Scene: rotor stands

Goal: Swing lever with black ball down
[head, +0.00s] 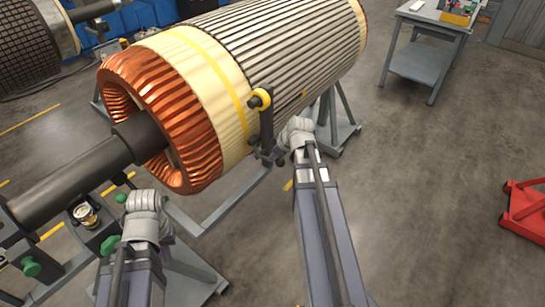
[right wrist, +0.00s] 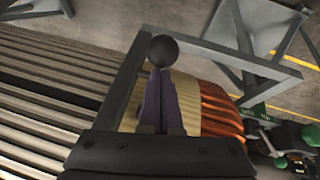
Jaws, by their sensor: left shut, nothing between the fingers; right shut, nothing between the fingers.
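A black ball (right wrist: 163,50) shows in the right wrist view, just past the fingertips of my right gripper (right wrist: 161,78). The purple fingers are together with nothing between them. I cannot tell whether they touch the ball; the lever carrying it is mostly hidden behind them. In the head view my right arm reaches the near side of the rotor (head: 210,75), where a yellow ring (head: 260,99) and dark parts stand out. The ball cannot be told clearly there. My left gripper (head: 167,237) is low at the left, below the rotor's copper end, shut and mostly hidden by its wrist.
Green knobs (head: 110,245) and a gauge (head: 86,212) sit on the stand near my left arm. The rotor's dark shaft (head: 70,182) runs above them. A grey cart (head: 425,62) and a red frame (head: 527,205) stand to the right, with clear floor between.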

